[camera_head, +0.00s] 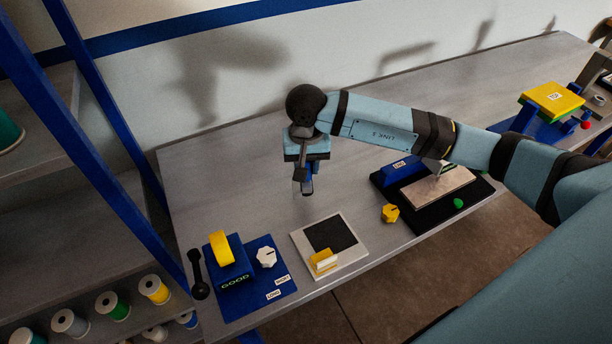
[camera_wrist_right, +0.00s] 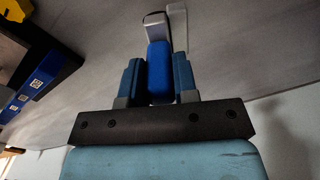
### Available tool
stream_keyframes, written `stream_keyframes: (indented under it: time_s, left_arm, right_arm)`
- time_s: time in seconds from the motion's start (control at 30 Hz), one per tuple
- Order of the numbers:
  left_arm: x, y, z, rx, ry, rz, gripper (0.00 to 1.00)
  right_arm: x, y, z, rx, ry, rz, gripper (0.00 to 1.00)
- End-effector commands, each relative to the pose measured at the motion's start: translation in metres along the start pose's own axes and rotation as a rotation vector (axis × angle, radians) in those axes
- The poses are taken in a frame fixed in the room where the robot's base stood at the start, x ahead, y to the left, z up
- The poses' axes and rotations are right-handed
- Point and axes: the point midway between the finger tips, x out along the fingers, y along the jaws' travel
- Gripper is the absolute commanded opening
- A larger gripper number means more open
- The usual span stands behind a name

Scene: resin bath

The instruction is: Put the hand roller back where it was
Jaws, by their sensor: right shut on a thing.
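The hand roller (camera_wrist_right: 158,72) shows a blue handle in the right wrist view, with a pale grey and dark frame beyond it. My right gripper (camera_wrist_right: 158,80) is shut on the blue handle, one finger on each side. In the head view my right gripper (camera_head: 303,178) hangs over the grey bench, pointing down. The roller's lower end is small and partly hidden there, and I cannot tell whether it touches the bench. My left gripper is not in view.
On the grey bench (camera_head: 240,160), a pale plate with a black square (camera_head: 330,233) and a blue panel with a knob (camera_head: 270,298) lie near the front edge. A black tray (camera_head: 425,217) with a pale block and a yellow knob (camera_head: 390,213) are to the right. The bench behind is clear.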

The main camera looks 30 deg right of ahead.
Motion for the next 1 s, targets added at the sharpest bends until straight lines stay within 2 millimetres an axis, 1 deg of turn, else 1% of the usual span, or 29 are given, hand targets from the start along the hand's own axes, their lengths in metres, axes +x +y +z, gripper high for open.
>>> stream_keyframes:
  time_s: [0.17, 0.43, 0.67, 0.83, 0.87, 0.9, 0.93, 0.97, 1.0]
  left_arm:
    - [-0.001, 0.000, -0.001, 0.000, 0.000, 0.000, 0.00]
    - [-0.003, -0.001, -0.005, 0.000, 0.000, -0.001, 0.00]
    - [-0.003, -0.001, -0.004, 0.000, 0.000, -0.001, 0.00]
    - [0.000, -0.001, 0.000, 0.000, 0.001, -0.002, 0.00]
    - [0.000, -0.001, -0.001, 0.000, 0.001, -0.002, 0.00]
    - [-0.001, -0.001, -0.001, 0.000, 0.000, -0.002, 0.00]
    - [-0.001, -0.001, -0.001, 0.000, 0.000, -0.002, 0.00]
    - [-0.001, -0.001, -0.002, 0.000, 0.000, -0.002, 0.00]
    - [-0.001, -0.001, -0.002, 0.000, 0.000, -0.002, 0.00]
  right_arm:
    - [0.011, 0.000, 0.000, 0.000, 0.000, 0.000, 0.00]
    - [0.047, 0.000, 0.000, 0.000, 0.000, -0.001, 0.00]
    - [0.049, 0.000, 0.000, -0.001, 0.002, -0.001, 0.00]
    - [0.054, 0.000, -0.001, -0.001, 0.002, -0.001, 0.00]
    - [0.053, 0.000, 0.000, -0.001, 0.002, 0.000, 0.32]
    - [0.052, 0.000, 0.000, -0.001, 0.001, 0.000, 0.41]
    - [0.052, 0.000, 0.000, -0.001, 0.001, 0.000, 0.48]
    - [0.052, 0.000, 0.000, -0.001, 0.001, 0.000, 0.53]
    - [0.052, 0.000, 0.000, -0.001, 0.001, -0.001, 0.53]
